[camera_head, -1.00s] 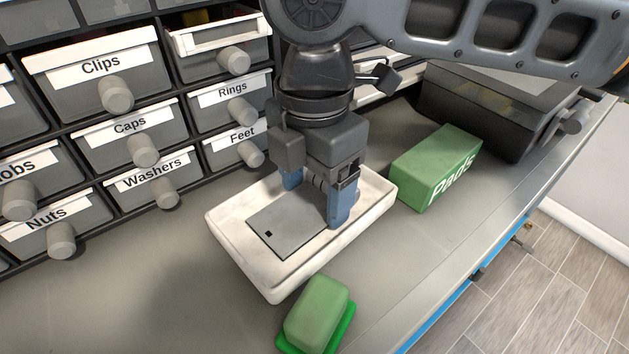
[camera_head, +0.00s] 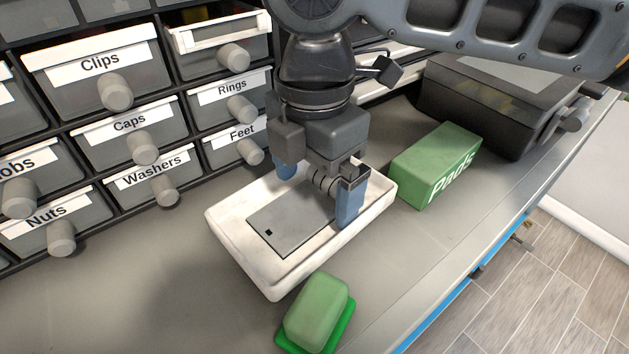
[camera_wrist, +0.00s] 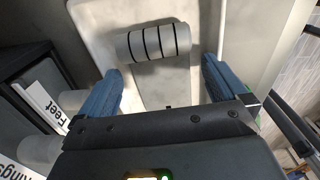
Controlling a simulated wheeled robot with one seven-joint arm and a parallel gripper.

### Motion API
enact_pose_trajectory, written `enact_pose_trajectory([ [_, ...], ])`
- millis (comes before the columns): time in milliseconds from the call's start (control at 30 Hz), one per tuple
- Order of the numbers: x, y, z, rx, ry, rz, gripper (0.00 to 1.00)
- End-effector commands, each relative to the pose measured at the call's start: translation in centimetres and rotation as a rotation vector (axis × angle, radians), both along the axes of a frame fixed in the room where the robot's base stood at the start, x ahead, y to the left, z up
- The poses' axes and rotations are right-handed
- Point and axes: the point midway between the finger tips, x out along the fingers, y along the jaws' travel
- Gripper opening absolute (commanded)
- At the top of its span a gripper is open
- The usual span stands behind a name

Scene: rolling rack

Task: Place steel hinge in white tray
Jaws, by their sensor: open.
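The steel hinge lies in the white tray (camera_head: 232,245). Its flat grey leaf (camera_head: 290,228) rests on the tray floor, with a small dark square near one corner. Its round, dark-ringed barrel (camera_head: 325,182) is partly hidden by my gripper. In the wrist view, the pale barrel (camera_wrist: 154,43) shows with black rings across it, just beyond the fingertips. My gripper (camera_head: 318,195) is open, pointing down into the tray. Its blue fingers stand apart, one on each side of the hinge. In the wrist view, my gripper (camera_wrist: 163,80) has a clear gap between its fingers.
A green Pads box (camera_head: 437,167) stands right of the tray. A green block (camera_head: 317,312) on a green base sits in front. Labelled drawers (camera_head: 130,135) line the left and back. A dark case (camera_head: 505,95) stands at back right. The bench is clear at front left.

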Motion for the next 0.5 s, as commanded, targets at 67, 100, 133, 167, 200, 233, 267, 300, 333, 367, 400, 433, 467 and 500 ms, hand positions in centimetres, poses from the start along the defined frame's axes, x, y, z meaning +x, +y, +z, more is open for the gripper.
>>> enact_pose_trajectory([
  [67, 0.0, 0.0, 1.1, 0.001, -0.002, 0.001, 1.00],
  [100, 0.0, 0.1, 1.8, 0.002, -0.002, 0.001, 1.00],
  [133, 0.0, 0.1, 2.4, 0.002, -0.002, 0.001, 1.00],
  [167, 0.0, 0.1, 3.0, 0.001, -0.003, 0.001, 1.00],
  [200, 0.0, 0.1, 3.8, 0.002, -0.002, 0.001, 1.00],
  [233, 0.0, 0.0, 4.5, 0.002, -0.002, 0.001, 1.00],
  [267, 0.0, 0.1, 5.1, 0.002, -0.002, 0.000, 1.00],
  [300, 0.0, 0.0, 6.0, 0.002, -0.002, 0.000, 1.00],
  [333, 0.0, 0.1, 6.6, 0.001, -0.002, 0.000, 1.00],
  [367, 0.0, 0.1, 7.2, 0.002, -0.002, 0.001, 1.00],
  [400, 0.0, 0.1, 7.9, 0.001, -0.002, 0.001, 1.00],
  [433, 0.0, 0.1, 8.5, 0.002, -0.002, 0.001, 1.00],
  [467, 0.0, 0.1, 8.9, 0.001, -0.002, 0.001, 1.00],
  [500, 0.0, 0.1, 9.5, 0.001, -0.002, 0.001, 1.00],
])
